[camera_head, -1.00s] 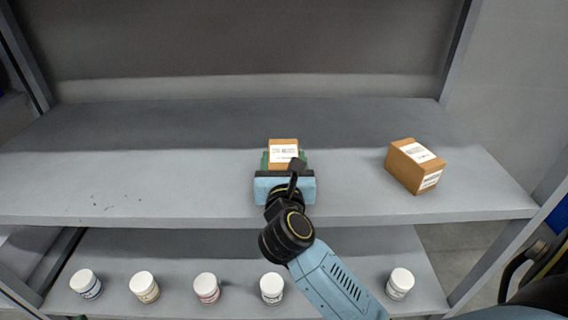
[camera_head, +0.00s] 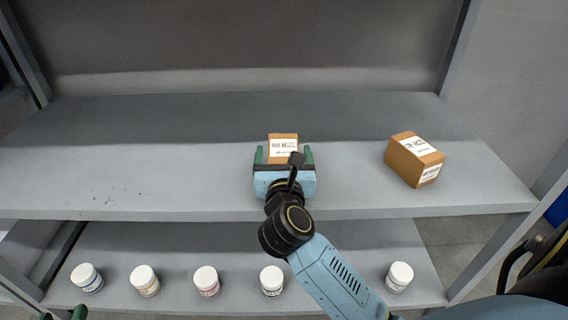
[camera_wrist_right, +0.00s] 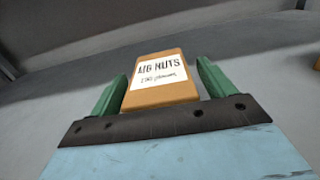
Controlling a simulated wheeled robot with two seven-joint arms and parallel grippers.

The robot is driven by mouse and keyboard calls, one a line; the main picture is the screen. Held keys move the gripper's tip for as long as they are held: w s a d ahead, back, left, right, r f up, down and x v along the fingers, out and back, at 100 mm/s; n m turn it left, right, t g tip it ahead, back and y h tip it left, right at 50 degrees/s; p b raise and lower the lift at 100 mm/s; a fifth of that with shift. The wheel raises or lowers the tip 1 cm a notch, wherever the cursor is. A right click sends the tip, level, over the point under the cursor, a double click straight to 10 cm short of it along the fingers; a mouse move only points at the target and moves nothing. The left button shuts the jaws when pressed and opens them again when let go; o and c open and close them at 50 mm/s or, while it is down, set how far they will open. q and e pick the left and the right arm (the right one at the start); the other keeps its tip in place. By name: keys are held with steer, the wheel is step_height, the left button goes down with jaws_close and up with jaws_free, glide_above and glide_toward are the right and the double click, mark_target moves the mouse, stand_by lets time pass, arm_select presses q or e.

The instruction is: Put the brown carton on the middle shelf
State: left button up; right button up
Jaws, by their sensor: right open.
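A brown carton (camera_head: 283,148) with a white label stands on the upper of the two visible shelf boards (camera_head: 150,175). In the right wrist view the carton (camera_wrist_right: 160,92) has a label reading "NUTS". My right gripper (camera_head: 284,156) is open, with its green fingers on either side of the carton and a gap at each side. The right gripper's fingers also show in the wrist view (camera_wrist_right: 160,88). Only green fingertips of my left gripper (camera_head: 65,315) show at the bottom left edge; the rest is hidden.
A second brown carton (camera_head: 415,160) sits turned at an angle on the same board, to the right. Several white-lidded jars (camera_head: 206,282) stand in a row on the lower board (camera_head: 330,245). The left part of the upper board is clear.

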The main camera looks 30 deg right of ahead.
steer(key=shift+s+a+r, duration=0.1)
steer(key=p+v, duration=0.2)
steer(key=v, duration=0.9)
steer(key=a+r+n+t+y, duration=0.4)
steer(key=r+n+t, duration=0.3)
steer(key=n, duration=0.4)
steer(key=s+a+n+g+y, duration=0.2)
steer(key=a+n+y, duration=0.5)
steer(key=n+y, duration=0.9)
arm_select(q)
steer(key=s+a+f+g+y, duration=0.1)
steer(key=s+a+f+g, duration=0.1)
steer(key=f, duration=0.4)
steer(key=s+g, duration=0.1)
steer(key=g, duration=0.1)
steer(key=shift+f+g+y, duration=0.15)
steer(key=shift+g+y, duration=0.15)
steer(key=shift+g, duration=0.1)
arm_select(e)
steer(key=s+d+f+n+g+h, duration=0.2)
steer(key=d+f+n+g+h, duration=0.1)
steer(key=f+n, duration=0.5)
steer(key=s+d+f+n+g+h, duration=0.2)
steer(key=f+n+g+h, duration=0.3)
steer(key=f+n, duration=0.3)
steer(key=shift+d+f+n+g+h, duration=0.3)
steer(key=shift+d+f+n+g, duration=0.1)
steer(key=shift+n+g, duration=0.45)
